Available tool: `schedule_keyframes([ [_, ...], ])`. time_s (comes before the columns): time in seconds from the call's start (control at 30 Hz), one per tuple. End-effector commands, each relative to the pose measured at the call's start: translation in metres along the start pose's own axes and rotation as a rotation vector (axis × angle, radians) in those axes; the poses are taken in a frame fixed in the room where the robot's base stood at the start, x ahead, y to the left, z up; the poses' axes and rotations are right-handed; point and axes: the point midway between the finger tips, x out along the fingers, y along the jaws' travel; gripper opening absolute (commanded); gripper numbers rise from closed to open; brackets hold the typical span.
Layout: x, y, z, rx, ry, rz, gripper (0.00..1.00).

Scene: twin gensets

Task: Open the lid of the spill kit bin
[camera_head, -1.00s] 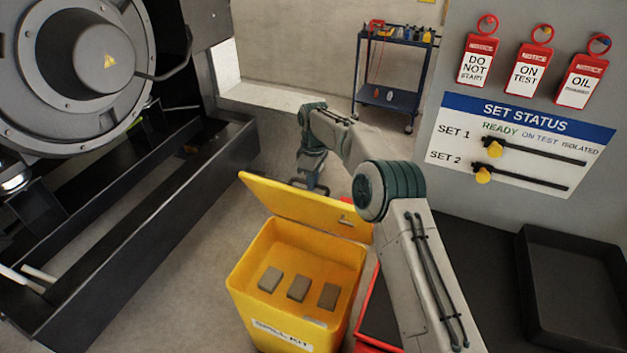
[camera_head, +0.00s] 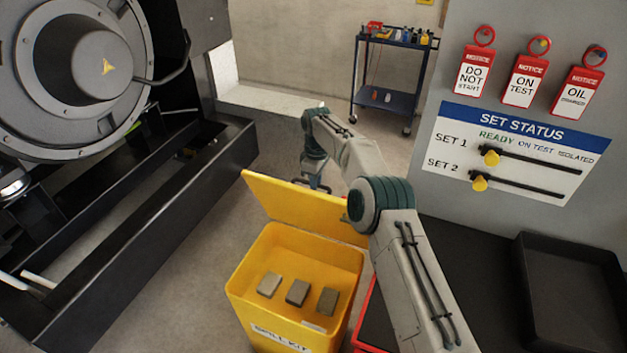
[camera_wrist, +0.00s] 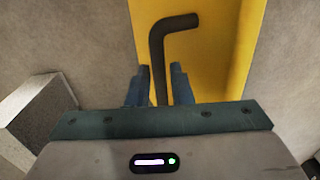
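The yellow spill kit bin (camera_head: 290,335) stands on the floor at lower centre in the head view. Its lid (camera_head: 300,208) is raised and tilted up at the far side, so the inside shows. My gripper (camera_head: 318,188) is behind the lid's upper edge, partly hidden there. In the wrist view the black bent lid handle (camera_wrist: 158,45) runs between the two blue fingers of my gripper (camera_wrist: 160,72). The fingers are close together with the handle between them, and appear shut on it. The lid's yellow outer face (camera_wrist: 215,50) lies beyond.
Several grey-brown blocks (camera_head: 297,292) lie in the bin. A black genset frame (camera_head: 150,230) stands to the left. A dark bench with a black tray (camera_head: 570,290) and a status board (camera_head: 520,150) are at right. A blue cart (camera_head: 390,100) stands at the back.

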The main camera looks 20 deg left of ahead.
Motion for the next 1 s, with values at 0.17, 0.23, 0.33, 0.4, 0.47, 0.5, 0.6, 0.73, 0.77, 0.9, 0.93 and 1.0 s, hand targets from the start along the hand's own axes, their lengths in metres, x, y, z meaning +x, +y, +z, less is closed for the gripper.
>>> schedule_keyframes([
  [0.17,0.002,-0.002,-0.003,-0.003,0.000,-0.003,0.34],
  [0.23,0.001,-0.003,-0.004,-0.005,0.002,-0.003,0.34],
  [0.33,0.000,-0.004,-0.005,-0.006,0.003,-0.002,0.34],
  [0.4,-0.002,-0.003,-0.005,-0.005,0.004,-0.002,0.34],
  [0.47,-0.005,-0.003,-0.005,-0.004,0.006,0.000,0.34],
  [0.5,-0.009,-0.002,-0.005,-0.003,0.007,0.001,0.34],
  [0.6,-0.025,-0.002,-0.005,-0.003,0.008,0.003,0.34],
  [0.73,-0.049,-0.002,-0.005,-0.003,0.007,0.003,0.34],
  [0.77,-0.054,-0.002,-0.004,-0.003,0.006,0.002,0.34],
  [0.9,-0.082,-0.003,-0.004,-0.002,0.005,0.001,0.34],
  [0.93,-0.086,-0.003,-0.004,-0.002,0.005,0.000,0.34],
  [1.0,-0.097,-0.003,-0.003,-0.002,0.004,0.000,0.34],
])
